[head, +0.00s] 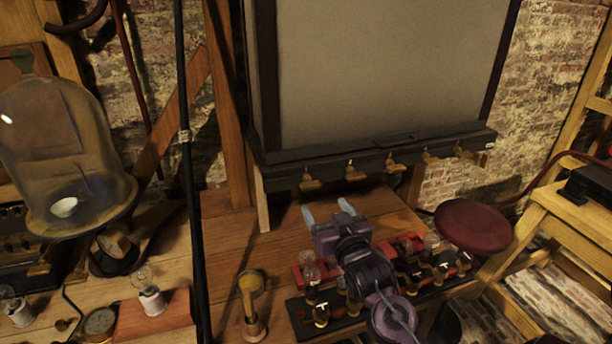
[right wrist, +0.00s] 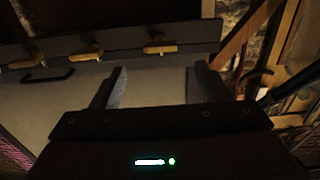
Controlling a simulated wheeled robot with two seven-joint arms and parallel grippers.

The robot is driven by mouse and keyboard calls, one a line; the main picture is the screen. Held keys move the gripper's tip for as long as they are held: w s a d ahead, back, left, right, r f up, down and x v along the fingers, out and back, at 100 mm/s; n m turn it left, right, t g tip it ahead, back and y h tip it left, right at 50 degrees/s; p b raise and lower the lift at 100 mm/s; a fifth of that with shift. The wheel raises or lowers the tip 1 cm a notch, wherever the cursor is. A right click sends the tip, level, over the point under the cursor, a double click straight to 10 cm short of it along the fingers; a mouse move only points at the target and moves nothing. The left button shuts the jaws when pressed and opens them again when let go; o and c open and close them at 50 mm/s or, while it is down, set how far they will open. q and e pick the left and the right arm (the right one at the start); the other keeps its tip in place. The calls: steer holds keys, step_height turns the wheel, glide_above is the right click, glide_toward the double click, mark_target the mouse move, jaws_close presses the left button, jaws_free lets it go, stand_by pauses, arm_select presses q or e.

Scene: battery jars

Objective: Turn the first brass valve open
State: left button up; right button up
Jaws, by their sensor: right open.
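A row of several brass valves runs along the dark rail under the large grey panel. The leftmost brass valve (head: 310,181) in the head view is near the rail's left end; another brass valve (head: 353,171) is to its right. My right gripper (head: 328,211) is open and empty, below these two valves and apart from them. In the right wrist view, my right gripper (right wrist: 161,79) has its two fingers spread with nothing between them. A brass valve (right wrist: 160,48) shows beyond the fingertips, between them in the picture. My left gripper is not in view.
A wooden bench (head: 235,235) lies under the rail. Bulbs on red and black bases stand beside my right arm, and a brass stand (head: 251,295) is to the left. A red round stool (head: 473,225) is at right. A glass jar (head: 62,150) and black pole (head: 187,170) are at left.

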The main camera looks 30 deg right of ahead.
mark_target(313, 187)
steer(key=p+x, duration=0.1)
steer(key=x, duration=0.2)
steer(key=p+x, duration=0.1)
steer(key=x, duration=0.3)
steer(key=shift+w+r, duration=0.15)
steer(key=shift+r, duration=0.05)
steer(key=shift+w+d+f+p, duration=0.1)
steer(key=shift+w+p, duration=0.2)
steer(key=shift+w, duration=0.05)
steer(key=shift+s, duration=0.1)
steer(key=shift+c, duration=0.6)
steer(key=c, duration=0.9)
